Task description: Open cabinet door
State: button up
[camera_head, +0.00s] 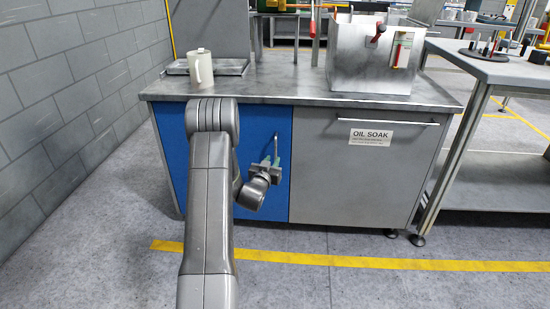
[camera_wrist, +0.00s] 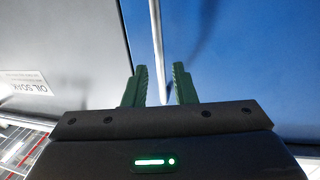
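The blue cabinet door (camera_head: 262,130) is shut, on the left half of the workbench cabinet. It has a thin vertical metal handle (camera_head: 277,146) near its right edge. In the wrist view the blue door (camera_wrist: 235,60) fills the upper right and the handle (camera_wrist: 157,45) runs down toward the gap between the green fingers. My gripper (camera_head: 272,166) is at the lower part of the handle. In the wrist view my gripper (camera_wrist: 159,85) is open, with one finger on each side of the handle's line. Whether either finger touches the handle cannot be told. My arm hides part of the door.
The grey OIL SOAK panel (camera_head: 350,185) with a horizontal bar is right of the door. A mug (camera_head: 199,69), a tray (camera_head: 232,67) and a metal box (camera_head: 345,62) stand on the worktop. A side table (camera_head: 490,68) is at right. Grey floor (camera_head: 300,285) in front is clear.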

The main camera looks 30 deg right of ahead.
aim_at(276, 155)
jog(key=shift+b+x, duration=0.45)
jog(key=shift+x, duration=2.15)
grip_shut()
